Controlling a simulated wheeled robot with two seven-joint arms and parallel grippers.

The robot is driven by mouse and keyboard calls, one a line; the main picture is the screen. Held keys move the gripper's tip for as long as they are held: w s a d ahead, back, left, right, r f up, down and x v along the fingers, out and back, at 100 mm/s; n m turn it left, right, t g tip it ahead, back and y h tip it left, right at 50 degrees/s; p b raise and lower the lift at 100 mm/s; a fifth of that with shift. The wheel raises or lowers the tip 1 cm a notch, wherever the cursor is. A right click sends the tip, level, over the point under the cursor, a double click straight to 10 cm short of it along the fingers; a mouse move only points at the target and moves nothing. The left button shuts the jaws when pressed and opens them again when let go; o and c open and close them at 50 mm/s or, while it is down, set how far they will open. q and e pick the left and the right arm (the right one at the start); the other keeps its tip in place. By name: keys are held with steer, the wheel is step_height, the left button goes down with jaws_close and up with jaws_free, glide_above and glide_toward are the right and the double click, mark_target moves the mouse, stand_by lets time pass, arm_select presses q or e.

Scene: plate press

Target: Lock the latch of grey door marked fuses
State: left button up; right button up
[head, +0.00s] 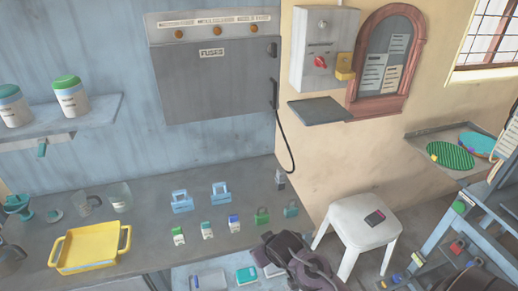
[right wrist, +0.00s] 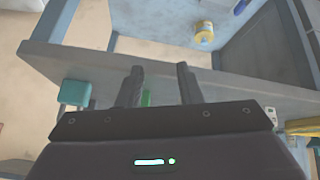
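The grey door marked FUSES (head: 215,85) is on the blue wall at the top of the head view and looks closed. A small dark latch piece (head: 273,50) sits at its upper right edge, with a dark upright handle (head: 274,94) below it. The latch's exact position is too small to tell. My right gripper (right wrist: 159,84) is open in the right wrist view, with its two dark fingers apart and nothing held. A dark part of my arm (head: 295,258) shows at the bottom of the head view, well below the door. My left gripper is out of view.
A black cable (head: 286,140) hangs from the door's right side. A grey box with a red knob (head: 320,61) and a grey shelf (head: 320,110) are to its right. The bench (head: 150,205) below bears a yellow tray (head: 90,263) and several small items. A white stool (head: 358,222) stands right.

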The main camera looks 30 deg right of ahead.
steer(key=w+d+r+m+t+h, duration=0.1)
steer(key=w+d+r+t, duration=0.2)
steer(key=r, duration=0.4)
steer(key=w+d+r+p, duration=0.1)
steer(key=w+d+r, duration=0.2)
steer(key=w+r, duration=0.3)
steer(key=w+d+r+m+t+h, duration=0.1)
steer(key=w+d+r+t, duration=0.2)
steer(key=r, duration=0.4)
steer(key=m+t+p, duration=0.1)
steer(key=t+p, duration=0.1)
steer(key=t, duration=0.3)
glide_toward(276, 50)
steer(key=shift+m+h, duration=0.3)
steer(key=shift+h, duration=0.1)
steer(key=x, duration=0.2)
steer(key=p+x, duration=0.1)
steer(key=x, duration=0.1)
steer(key=p+x, duration=0.1)
steer(key=x, duration=0.2)
steer(key=shift+w+a+r, duration=0.15)
steer(key=shift+a, duration=0.15)
steer(key=shift+w+d+f+p, duration=0.2)
steer(key=shift+w+p, duration=0.2)
steer(key=shift+w, duration=0.25)
steer(key=shift+c, duration=0.4)
jaws_close()
